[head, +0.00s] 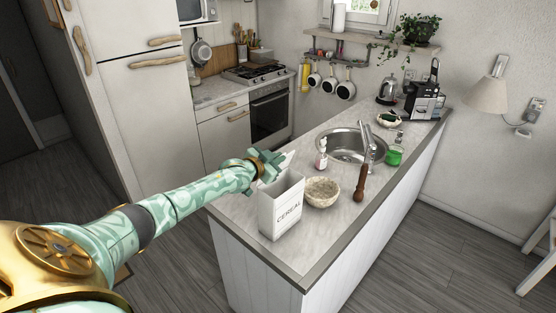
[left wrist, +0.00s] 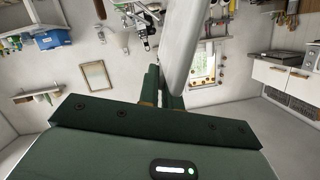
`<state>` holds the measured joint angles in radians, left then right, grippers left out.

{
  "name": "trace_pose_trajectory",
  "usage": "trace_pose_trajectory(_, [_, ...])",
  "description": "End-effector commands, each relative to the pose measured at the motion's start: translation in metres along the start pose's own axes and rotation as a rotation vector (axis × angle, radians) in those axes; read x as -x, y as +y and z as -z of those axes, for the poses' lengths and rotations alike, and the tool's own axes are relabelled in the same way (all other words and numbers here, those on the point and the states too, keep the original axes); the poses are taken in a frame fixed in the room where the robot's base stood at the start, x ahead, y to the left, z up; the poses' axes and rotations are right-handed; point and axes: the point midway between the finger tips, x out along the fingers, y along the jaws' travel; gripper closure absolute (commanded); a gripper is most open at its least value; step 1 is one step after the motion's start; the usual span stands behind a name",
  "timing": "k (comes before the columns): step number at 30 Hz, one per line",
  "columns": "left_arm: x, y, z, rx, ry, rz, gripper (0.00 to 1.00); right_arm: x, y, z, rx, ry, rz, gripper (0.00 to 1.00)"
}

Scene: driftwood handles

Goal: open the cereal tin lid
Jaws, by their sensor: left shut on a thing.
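The cereal tin (head: 281,212) is a white box marked CEREAL, standing upright on the near left end of the counter. My left gripper (head: 270,163) is at the top of the tin, at its back edge. It is shut on a pale thin piece, which appears to be the tin's lid (head: 288,158); only a small part shows beside the fingers. In the left wrist view, the pale slab (left wrist: 184,48) rises steeply from between my dark green fingers (left wrist: 162,88). How far the lid stands open is hard to tell. My right gripper is not in view.
A speckled bowl (head: 322,193) stands just right of the tin. A green cup (head: 394,156) is farther right. The counter front (head: 300,258) is clear.

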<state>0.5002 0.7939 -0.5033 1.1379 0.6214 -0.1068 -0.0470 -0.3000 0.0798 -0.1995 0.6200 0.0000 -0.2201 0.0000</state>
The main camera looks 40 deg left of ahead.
Motion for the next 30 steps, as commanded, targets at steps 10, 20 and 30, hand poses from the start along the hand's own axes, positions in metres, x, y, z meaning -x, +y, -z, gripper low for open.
trace_pose_trajectory(10, [0.000, 0.000, 0.001, -0.001, 0.002, 0.001, 0.72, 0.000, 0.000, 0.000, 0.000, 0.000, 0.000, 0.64])
trace_pose_trajectory(20, [0.002, 0.001, 0.000, -0.001, 0.000, -0.001, 0.72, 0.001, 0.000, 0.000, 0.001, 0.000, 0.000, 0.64])
trace_pose_trajectory(30, [0.057, 0.001, -0.001, -0.002, -0.001, -0.002, 0.72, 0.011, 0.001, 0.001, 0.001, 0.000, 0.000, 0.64])
